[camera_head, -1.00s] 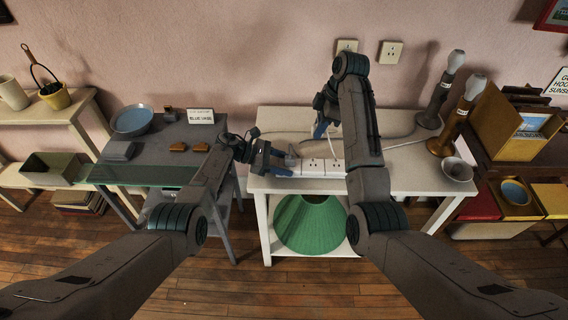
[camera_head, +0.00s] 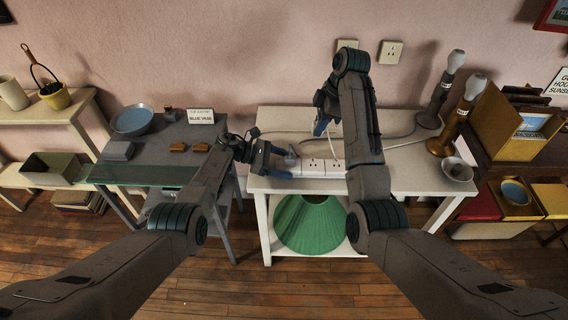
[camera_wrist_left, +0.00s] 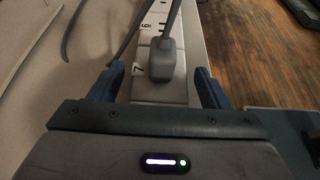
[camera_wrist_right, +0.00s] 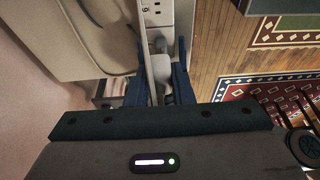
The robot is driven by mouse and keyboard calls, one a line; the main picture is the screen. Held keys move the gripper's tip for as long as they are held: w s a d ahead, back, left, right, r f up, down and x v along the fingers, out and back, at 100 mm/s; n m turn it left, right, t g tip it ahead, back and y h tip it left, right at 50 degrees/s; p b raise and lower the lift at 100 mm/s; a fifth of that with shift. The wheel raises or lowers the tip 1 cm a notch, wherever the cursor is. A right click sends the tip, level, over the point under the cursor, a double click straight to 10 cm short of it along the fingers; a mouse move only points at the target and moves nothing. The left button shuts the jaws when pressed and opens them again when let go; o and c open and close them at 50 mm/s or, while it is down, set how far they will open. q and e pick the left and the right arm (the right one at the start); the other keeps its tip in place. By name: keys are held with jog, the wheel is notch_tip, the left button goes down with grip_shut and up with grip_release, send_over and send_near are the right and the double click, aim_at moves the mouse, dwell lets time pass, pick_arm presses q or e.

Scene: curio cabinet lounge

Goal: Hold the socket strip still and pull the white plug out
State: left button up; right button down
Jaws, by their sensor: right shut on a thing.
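The white socket strip (camera_head: 313,168) lies along the front of the white table (camera_head: 415,177). A grey plug (camera_wrist_left: 166,62) sits in its end socket, marked 7. My left gripper (camera_head: 287,163) is open at that end, with a finger on each side of the strip and visible gaps in the left wrist view. My right gripper (camera_head: 322,127) is above the table behind the strip, shut on what looks like the white plug, whose white cord (camera_wrist_right: 146,62) runs between the fingers.
Two lamps, a grey one (camera_head: 437,100) and a brown one (camera_head: 455,120), and a small bowl (camera_head: 457,169) stand at the table's right. Cords cross the tabletop. A green lampshade (camera_head: 310,225) is on the lower shelf. A dark side table (camera_head: 165,150) stands at left.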

pick_arm(q)
jog(key=shift+o, duration=0.3)
jog(key=shift+a, duration=0.1)
jog(key=v, duration=1.2)
jog(key=shift+f, duration=0.1)
